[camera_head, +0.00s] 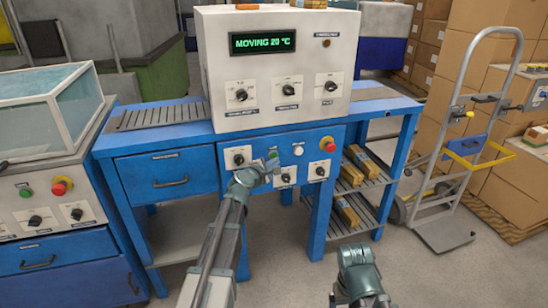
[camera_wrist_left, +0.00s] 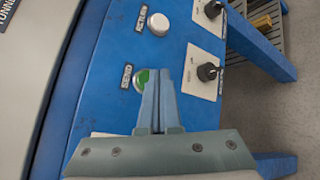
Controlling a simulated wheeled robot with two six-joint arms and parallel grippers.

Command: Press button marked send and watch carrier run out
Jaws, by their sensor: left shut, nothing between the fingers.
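The green button (camera_head: 272,154) is on the blue front panel of the machine. It also shows in the left wrist view (camera_wrist_left: 142,76), beside a label that reads SEND. My left gripper (camera_head: 268,164) is shut and empty, its fingertips (camera_wrist_left: 159,74) at the button and covering part of it. I cannot tell whether they touch it or whether it is pressed in. The display (camera_head: 262,42) reads MOVING 20 °C. I cannot make out a carrier. My right gripper (camera_head: 360,262) is low in the head view, away from the panel; its jaws are unclear.
A white button (camera_head: 298,150), black knobs and a red stop button (camera_head: 328,144) sit close by on the panel. A second station (camera_head: 46,200) stands at the left. A hand truck (camera_head: 455,140) and cardboard boxes are at the right. The floor between is clear.

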